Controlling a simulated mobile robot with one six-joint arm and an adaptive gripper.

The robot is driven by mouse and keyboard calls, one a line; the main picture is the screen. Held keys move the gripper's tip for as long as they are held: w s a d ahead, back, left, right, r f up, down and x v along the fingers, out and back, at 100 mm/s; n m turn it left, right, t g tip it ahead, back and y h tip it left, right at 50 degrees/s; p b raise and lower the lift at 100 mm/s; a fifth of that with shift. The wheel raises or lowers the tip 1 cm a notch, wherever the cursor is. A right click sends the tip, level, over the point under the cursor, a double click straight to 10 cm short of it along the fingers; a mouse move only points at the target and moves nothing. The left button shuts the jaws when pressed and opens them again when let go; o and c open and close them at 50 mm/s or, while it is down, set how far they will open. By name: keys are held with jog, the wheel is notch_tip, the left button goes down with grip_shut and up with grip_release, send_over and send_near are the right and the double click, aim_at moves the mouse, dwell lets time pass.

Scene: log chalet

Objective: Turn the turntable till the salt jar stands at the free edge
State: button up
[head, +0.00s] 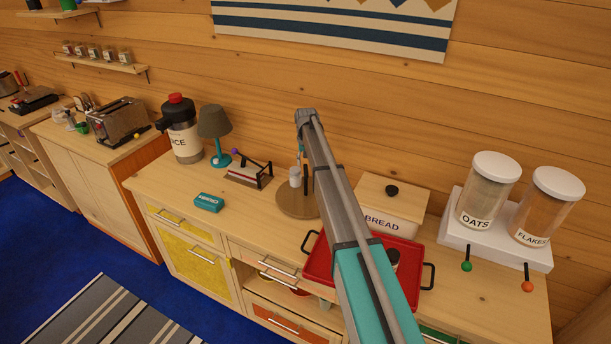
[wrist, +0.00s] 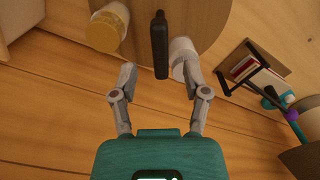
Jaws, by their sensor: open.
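The round wooden turntable (head: 296,204) stands on the counter, partly hidden behind my arm; its plate fills the top of the wrist view (wrist: 208,12). A white jar (head: 295,178) stands on it, also seen in the wrist view (wrist: 184,48). A tall dark upright piece (wrist: 160,45) stands between this jar and a jar with a yellowish lid (wrist: 108,27). No label is readable, so I cannot tell which jar is salt. My gripper (wrist: 160,70) is open and empty, its fingers either side of the dark piece's near end; contact is unclear.
The bread box (head: 395,205) and red tray (head: 322,262) stand right of the turntable. To its left are a small rack (head: 250,175), a lamp (head: 214,125) and a teal box (head: 209,203). The wooden wall is close behind.

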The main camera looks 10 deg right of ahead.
aim_at(306, 169)
jog(key=shift+f+b, duration=1.9)
jog(key=shift+f, duration=0.35)
grip_shut()
